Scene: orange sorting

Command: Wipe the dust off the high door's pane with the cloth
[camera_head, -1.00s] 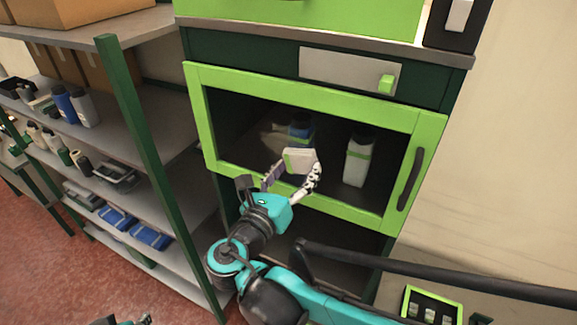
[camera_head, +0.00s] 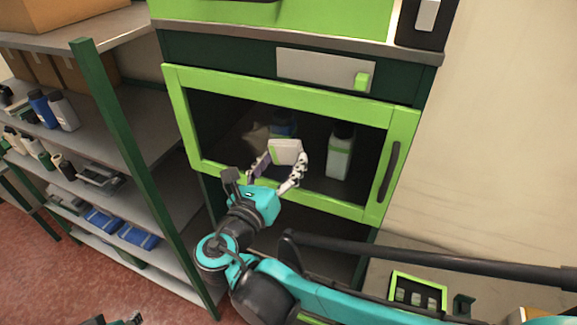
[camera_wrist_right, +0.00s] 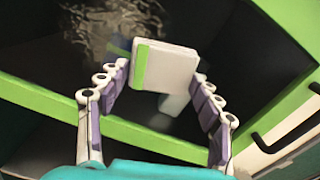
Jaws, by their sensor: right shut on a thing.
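The high door is a lime-green frame (camera_head: 290,95) around a dark see-through pane (camera_head: 225,115), and it looks shut. A pale brownish smudge of dust (camera_head: 255,137) shows on the pane, left of the cloth; streaky marks also show in the right wrist view (camera_wrist_right: 110,25). The cloth (camera_head: 285,152) is a folded whitish pad with a green stripe; it also shows in the right wrist view (camera_wrist_right: 165,66). My right gripper (camera_head: 278,162) is shut on it, in front of the pane. I cannot tell whether the cloth touches the pane. Only a teal scrap of my left arm shows at the lower left edge.
A white bottle (camera_head: 340,155) and a blue item (camera_head: 283,125) stand behind the pane. A dark handle (camera_head: 388,171) is on the door's right side. A loaded shelf rack (camera_head: 118,130) stands close on the left. A green-edged tray (camera_head: 418,291) lies at the lower right.

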